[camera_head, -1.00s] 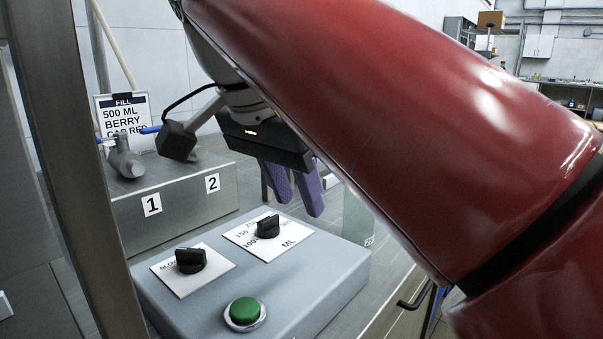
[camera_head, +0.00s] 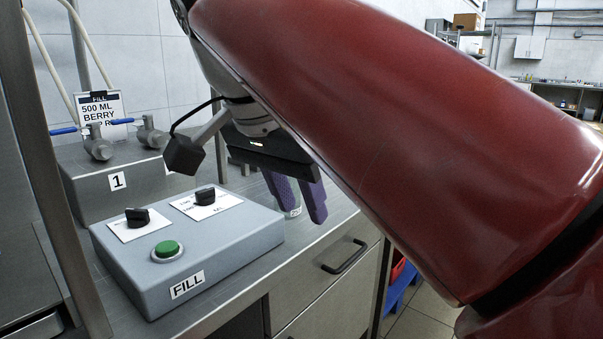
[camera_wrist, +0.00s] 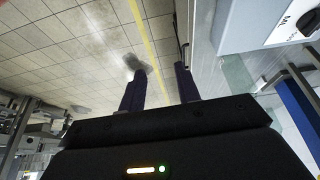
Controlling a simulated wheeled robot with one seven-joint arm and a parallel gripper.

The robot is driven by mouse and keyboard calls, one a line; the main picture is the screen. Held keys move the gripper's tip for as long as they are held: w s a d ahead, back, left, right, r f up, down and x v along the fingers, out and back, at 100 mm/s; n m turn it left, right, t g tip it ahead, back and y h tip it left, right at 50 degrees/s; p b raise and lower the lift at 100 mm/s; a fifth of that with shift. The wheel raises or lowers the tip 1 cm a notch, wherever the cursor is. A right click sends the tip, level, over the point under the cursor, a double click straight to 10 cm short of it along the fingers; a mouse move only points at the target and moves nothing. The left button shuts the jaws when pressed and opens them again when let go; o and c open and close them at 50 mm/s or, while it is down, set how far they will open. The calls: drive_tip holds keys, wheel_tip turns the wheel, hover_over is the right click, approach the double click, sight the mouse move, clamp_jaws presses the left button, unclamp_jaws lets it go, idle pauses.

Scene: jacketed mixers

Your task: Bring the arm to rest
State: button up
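My gripper (camera_head: 305,213) hangs below my red arm in the head view, with its purple fingers pointing down above the right end of the metal counter (camera_head: 325,228). In the wrist view my gripper (camera_wrist: 160,70) has its two fingers apart, with only floor showing between them. It is open and holds nothing. My red arm covers much of the right half of the head view.
A grey control box (camera_head: 230,241) marked FILL, with two black knobs and a green button (camera_head: 168,249), sits left of my gripper. Valves with blue handles (camera_head: 62,130) and a fill sign (camera_head: 101,106) stand behind. A drawer handle (camera_head: 346,257) juts from the counter front.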

drive_tip(key=s+d+f+n+y, duration=0.1)
drive_tip(key=s+d+f+n, duration=0.1)
drive_tip(key=d+f, duration=0.3)
drive_tip(key=s+d+f+n+t+y, duration=0.1)
drive_tip(key=d+f+n, duration=0.2)
drive_tip(key=f, duration=1)
drive_tip(key=s+d+f+n+t+y, duration=0.1)
drive_tip(key=s+d+f+n, duration=0.1)
drive_tip(key=d+f, duration=0.5)
wheel_tip(320, 180, down, 3)
drive_tip(key=shift+s+d+n, duration=0.35)
drive_tip(key=shift+n, duration=0.05)
drive_tip(key=shift+a, duration=0.1)
